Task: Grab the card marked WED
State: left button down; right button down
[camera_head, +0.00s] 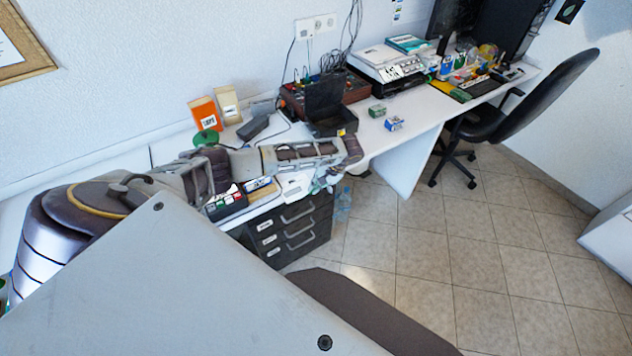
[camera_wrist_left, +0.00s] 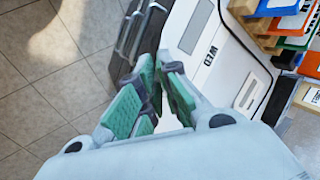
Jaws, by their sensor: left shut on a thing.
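My left gripper (camera_wrist_left: 160,72), with green pads, is shut at the card's near edge; the fingers hide the exact contact. In the head view its fingers (camera_head: 326,180) show faintly beyond the bent wrist. My right gripper is not in view.
A dark drawer unit (camera_head: 292,232) stands below the card. A tray of coloured items (camera_head: 228,202) lies beside it. An orange box (camera_head: 205,115) and a black open bin (camera_head: 326,108) stand behind my arm. The tiled floor right of the drawers is mostly clear.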

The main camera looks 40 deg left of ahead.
pick_arm(q)
jog(key=c, duration=1.5)
grip_release()
jog(key=shift+c, duration=0.2)
jog(key=v, duration=1.2)
jog(key=shift+c, duration=0.5)
